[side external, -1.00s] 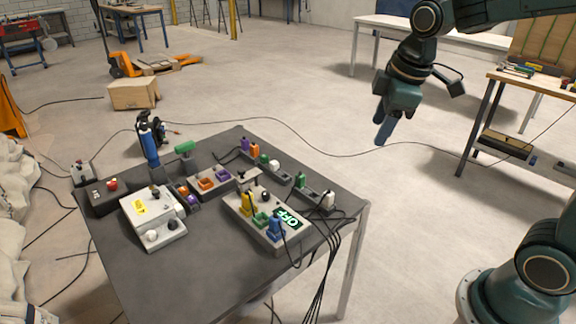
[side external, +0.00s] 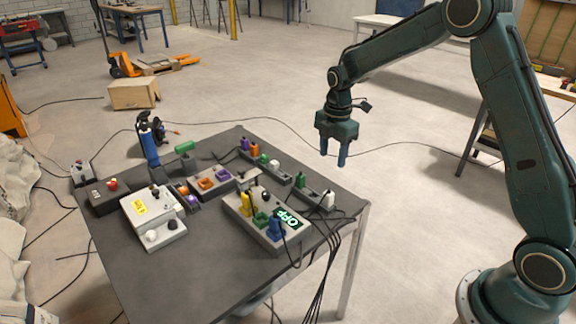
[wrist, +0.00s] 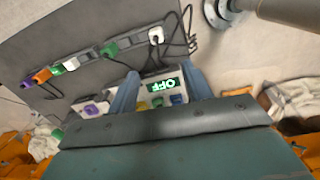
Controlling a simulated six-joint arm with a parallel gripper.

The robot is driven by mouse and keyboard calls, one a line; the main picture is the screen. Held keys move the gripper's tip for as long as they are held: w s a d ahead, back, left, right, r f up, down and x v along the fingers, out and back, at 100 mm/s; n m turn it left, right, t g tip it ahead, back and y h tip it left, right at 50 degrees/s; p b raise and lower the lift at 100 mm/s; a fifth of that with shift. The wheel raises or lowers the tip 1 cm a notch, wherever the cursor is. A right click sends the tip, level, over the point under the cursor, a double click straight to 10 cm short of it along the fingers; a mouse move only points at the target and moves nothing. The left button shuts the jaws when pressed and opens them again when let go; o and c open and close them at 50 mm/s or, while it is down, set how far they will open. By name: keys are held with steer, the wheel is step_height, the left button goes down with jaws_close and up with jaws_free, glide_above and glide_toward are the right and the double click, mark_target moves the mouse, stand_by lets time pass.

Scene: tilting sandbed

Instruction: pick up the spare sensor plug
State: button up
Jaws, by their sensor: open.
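Several coloured plugs stand in two dark strips on the table; I cannot tell which is the spare sensor plug. One strip holds a purple plug (side external: 245,143), an orange plug (side external: 254,149), a green plug (side external: 264,157) and a white plug (side external: 274,164). The other holds a green plug (side external: 300,179) and a white plug (side external: 328,198). They also show in the wrist view, with this last white plug (wrist: 156,35) near top centre. My gripper (side external: 333,154) is open, empty and pointing down, above and apart from the plugs. Its fingers (wrist: 160,78) flank the panel in the wrist view.
Black cables hang over the table's right edge. A white box (side external: 150,220), a coloured-socket block (side external: 210,183) and an upright blue tool (side external: 148,142) stand left. The table's front is clear.

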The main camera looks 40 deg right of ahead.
mark_target(329, 190)
steer(key=shift+n, duration=0.4)
steer(key=shift+w+d+f, duration=0.1)
steer(key=shift+w+f, duration=0.05)
steer(key=shift+f, duration=1.65)
steer(key=shift+w+d+f, duration=0.1)
steer(key=shift+f, duration=1.7)
steer(key=shift+w+d+f, duration=0.1)
steer(key=shift+w+f, duration=0.05)
steer(key=shift+f, duration=1.65)
steer(key=shift+f, duration=0.1)
steer(key=shift+d+f, duration=0.15)
steer(key=shift+f, duration=1.1)
steer(key=shift+d+f, duration=0.1)
steer(key=shift+f, duration=1.15)
jaws_close()
